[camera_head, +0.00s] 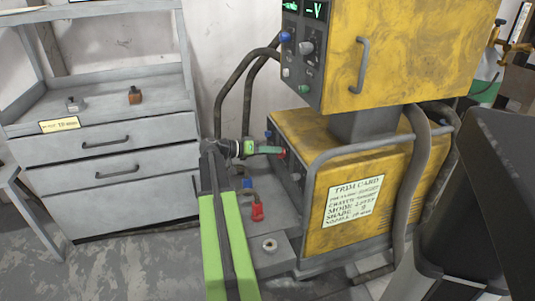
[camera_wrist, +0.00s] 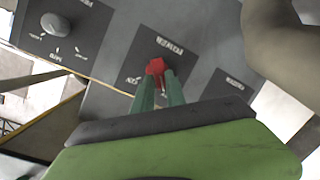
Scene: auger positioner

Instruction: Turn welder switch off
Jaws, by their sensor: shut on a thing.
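The yellow welder (camera_head: 300,135) stands on a grey cart, with a dark front panel on its left side. The red switch (camera_wrist: 155,66) sits on a dark labelled plate in the wrist view. In the head view only a bit of red, the switch (camera_head: 282,154), shows at my fingertips. My gripper (camera_wrist: 158,79) has its two green fingers shut on the switch, one on each side of it. In the head view my gripper (camera_head: 276,150) reaches from the left to the lower front panel. The fingertips hide part of the switch and its lower label.
A grey knob (camera_wrist: 55,24) is on the panel at upper left in the wrist view. A thick hose (camera_wrist: 280,45) hangs close at right. On the cart below my gripper is a red object (camera_head: 257,208). A grey drawer cabinet (camera_head: 105,160) stands at left.

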